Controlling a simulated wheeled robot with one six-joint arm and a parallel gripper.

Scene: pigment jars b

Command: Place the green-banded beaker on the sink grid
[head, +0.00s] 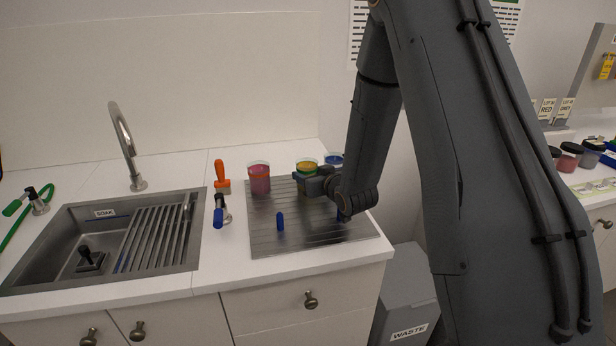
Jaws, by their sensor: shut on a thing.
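The green-banded beaker (306,166) holds something yellow-orange and is at the back right of the ribbed metal drainboard. My gripper (312,184) is at its right side and shut on it; the fingertips and the beaker's lower part are partly hidden. I cannot tell whether its base touches the drainboard. The sink grid (152,239) is a dark slatted rack in the right part of the sink (48,246), at the left. No beaker stands on the grid.
A red-pink beaker (259,178) stands left of the held one, and a blue one (334,158) behind right. Blue pegs (280,221) rise from the drainboard (300,238).

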